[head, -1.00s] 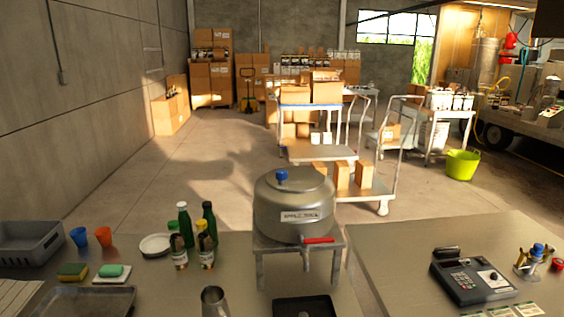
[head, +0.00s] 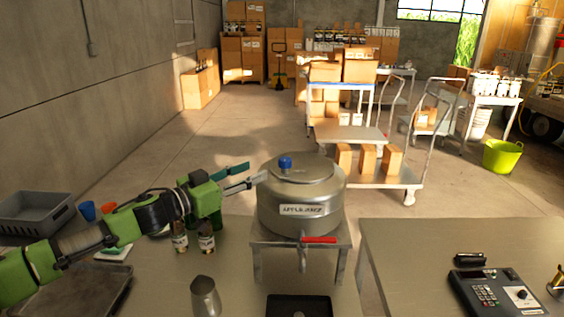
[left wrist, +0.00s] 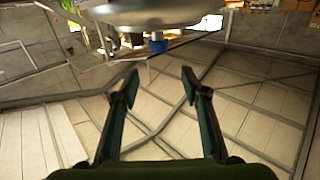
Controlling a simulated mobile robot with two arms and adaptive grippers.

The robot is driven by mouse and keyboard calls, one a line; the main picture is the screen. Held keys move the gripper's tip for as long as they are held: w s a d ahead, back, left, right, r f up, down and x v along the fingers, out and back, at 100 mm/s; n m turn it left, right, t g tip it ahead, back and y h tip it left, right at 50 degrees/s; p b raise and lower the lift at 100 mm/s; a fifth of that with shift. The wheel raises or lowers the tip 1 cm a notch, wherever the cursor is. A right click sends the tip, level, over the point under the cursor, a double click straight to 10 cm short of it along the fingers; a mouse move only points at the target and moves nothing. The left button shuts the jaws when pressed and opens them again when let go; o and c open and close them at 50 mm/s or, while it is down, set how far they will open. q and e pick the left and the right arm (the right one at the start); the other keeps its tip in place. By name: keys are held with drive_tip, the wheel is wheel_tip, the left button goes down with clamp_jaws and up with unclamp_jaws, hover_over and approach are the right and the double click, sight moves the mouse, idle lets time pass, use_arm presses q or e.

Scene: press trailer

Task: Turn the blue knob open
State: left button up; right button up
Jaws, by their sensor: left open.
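A round steel vessel (head: 301,222) with a label stands on a small metal stand (head: 258,262) on the table. The blue knob (head: 285,162) sits upright on top of its lid. In the left wrist view the blue knob (left wrist: 157,46) shows just beyond the fingertips, under the vessel (left wrist: 150,14), as this view looks upside down. My left gripper (head: 255,173) is open and empty at the left of the vessel's lid. Its two fingers (left wrist: 161,72) are apart, and the knob is not between them. My right gripper is not in view.
A red-handled tap (head: 318,240) is at the vessel's front. Bottles (head: 206,240), partly hidden by my left arm, stand left of the stand. A metal cup (head: 205,297) and a black tray (head: 299,306) are in front. A card terminal (head: 492,292) lies at right.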

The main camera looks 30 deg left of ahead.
sight(281, 162)
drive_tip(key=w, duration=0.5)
use_arm(q)
drive_tip(key=x, duration=0.6)
drive_tip(key=shift+w+f, duration=0.15)
drive_tip(key=shift+w, duration=0.2)
drive_tip(key=shift+w+d, duration=0.15)
drive_tip(key=shift+w, duration=0.15)
drive_tip(key=shift+w+p, duration=0.55)
drive_tip(key=shift+p, duration=0.25)
drive_tip(key=shift+p+x, duration=0.8)
drive_tip(key=shift+x, duration=0.35)
drive_tip(key=shift+p+x, duration=0.55)
drive_tip(key=shift+x, duration=0.5)
drive_tip(key=shift+d+f, duration=0.1)
drive_tip(key=shift+d, duration=0.05)
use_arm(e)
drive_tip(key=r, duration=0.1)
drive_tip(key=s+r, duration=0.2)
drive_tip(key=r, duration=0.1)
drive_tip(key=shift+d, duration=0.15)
